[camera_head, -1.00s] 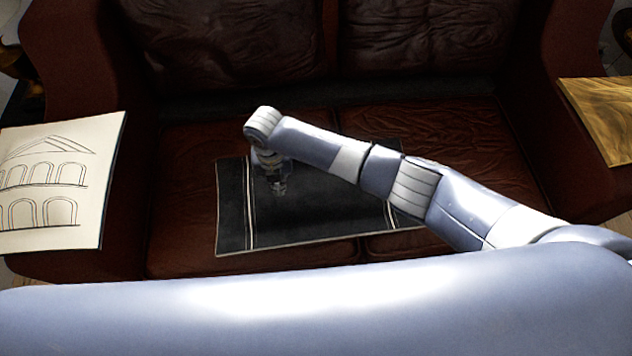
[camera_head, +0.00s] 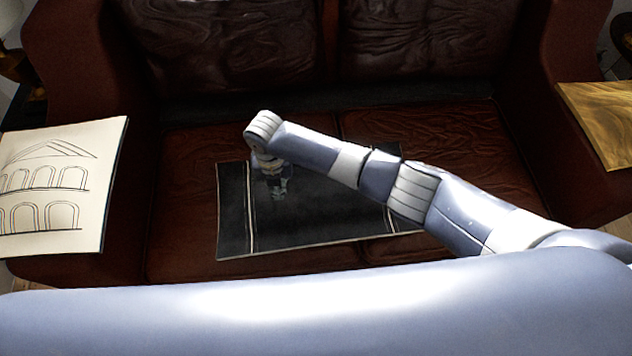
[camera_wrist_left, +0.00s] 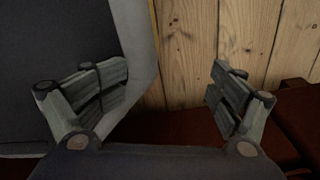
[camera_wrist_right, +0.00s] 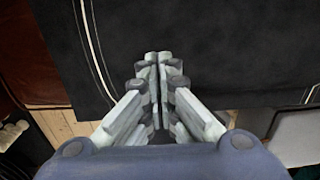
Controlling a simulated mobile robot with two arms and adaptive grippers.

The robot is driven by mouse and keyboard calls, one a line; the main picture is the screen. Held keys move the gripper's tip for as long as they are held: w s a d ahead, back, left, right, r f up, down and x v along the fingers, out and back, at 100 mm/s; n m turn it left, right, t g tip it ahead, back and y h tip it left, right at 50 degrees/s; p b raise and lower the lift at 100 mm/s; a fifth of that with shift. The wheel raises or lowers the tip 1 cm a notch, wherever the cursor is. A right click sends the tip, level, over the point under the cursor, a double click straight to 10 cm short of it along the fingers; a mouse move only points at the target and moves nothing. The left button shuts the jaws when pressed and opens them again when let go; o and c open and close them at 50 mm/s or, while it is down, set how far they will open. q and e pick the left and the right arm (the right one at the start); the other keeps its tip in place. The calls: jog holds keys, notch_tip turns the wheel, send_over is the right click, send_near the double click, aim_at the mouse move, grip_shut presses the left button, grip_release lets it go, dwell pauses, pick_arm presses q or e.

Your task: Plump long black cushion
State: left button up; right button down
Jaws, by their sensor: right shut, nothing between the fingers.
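The long black cushion (camera_head: 320,215) with pale stripes near its ends lies flat on the seat of a dark red leather sofa. My right arm reaches over it from the right and hides part of its far edge. My right gripper (camera_head: 278,192) points down at the cushion's left half, near the left stripes. In the right wrist view the right gripper (camera_wrist_right: 158,95) is shut and empty, with the black cushion (camera_wrist_right: 215,45) beneath its fingers; whether it touches is unclear. My left gripper (camera_wrist_left: 165,95) is open and empty in the left wrist view, away from the black cushion.
The sofa's backrest (camera_head: 420,45) rises behind the seat. A cream cushion with a drawn arched building (camera_head: 60,185) is at the left armrest. A golden-brown patterned item (camera_head: 605,115) is at the right armrest. Wooden boards (camera_wrist_left: 185,55) show in the left wrist view.

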jog(key=shift+r, duration=0.2)
pick_arm(q)
jog(key=r+p, duration=0.2)
jog(key=d+r+p, duration=0.1)
jog(key=r+p, duration=0.2)
jog(key=shift+s+r, duration=0.15)
jog(key=shift+r, duration=0.2)
pick_arm(e)
notch_tip(320, 180, up, 6)
jog(key=shift+f, duration=0.2)
